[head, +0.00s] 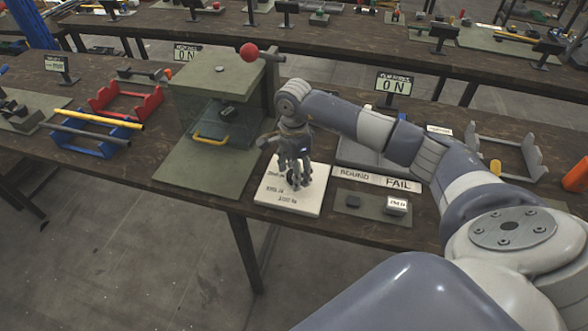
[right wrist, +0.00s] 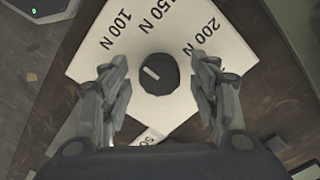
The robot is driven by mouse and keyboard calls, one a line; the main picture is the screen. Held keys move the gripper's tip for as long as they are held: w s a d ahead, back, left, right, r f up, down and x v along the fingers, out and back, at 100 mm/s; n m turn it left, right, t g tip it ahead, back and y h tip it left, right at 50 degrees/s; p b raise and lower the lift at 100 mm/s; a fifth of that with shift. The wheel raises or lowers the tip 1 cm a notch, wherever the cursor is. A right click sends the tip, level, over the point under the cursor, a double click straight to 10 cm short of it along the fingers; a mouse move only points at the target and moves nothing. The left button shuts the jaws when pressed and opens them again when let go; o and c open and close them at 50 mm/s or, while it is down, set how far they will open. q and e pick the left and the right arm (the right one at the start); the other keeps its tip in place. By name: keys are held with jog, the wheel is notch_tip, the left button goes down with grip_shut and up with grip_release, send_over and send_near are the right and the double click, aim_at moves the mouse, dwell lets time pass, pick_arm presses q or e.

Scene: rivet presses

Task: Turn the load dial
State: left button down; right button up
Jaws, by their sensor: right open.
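The load dial is a dark round knob (right wrist: 158,73) with a light pointer mark, set in the middle of a white plate (right wrist: 205,50). In the right wrist view the plate reads 100 N, 150 N and 200 N, and the pointer slants to the upper left. In the head view the white plate (head: 266,197) lies at the front edge of the bench. My right gripper (head: 294,180) points down over it and hides most of the knob. In the right wrist view its two fingers (right wrist: 160,92) are open, one on each side of the knob, apart from it. My left gripper is not in view.
A green press (head: 170,170) with a glass guard and red ball lever (head: 249,53) stands left of the plate. Red (head: 149,106) and blue (head: 62,144) racks stand farther left.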

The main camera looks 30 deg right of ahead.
jog(key=c, duration=1.1)
jog(key=shift+m, duration=0.4)
jog(key=m+b, duration=0.2)
jog(key=shift+m, duration=0.4)
jog(key=m+b, duration=0.1)
jog(key=m, duration=0.2)
jog(key=shift+m, duration=0.4)
jog(key=m+b, duration=0.1)
jog(key=m, duration=0.5)
jog(key=shift+b, duration=0.3)
jog(key=m, duration=0.6)
jog(key=shift+m+b, duration=0.3)
jog(key=shift+m, duration=0.1)
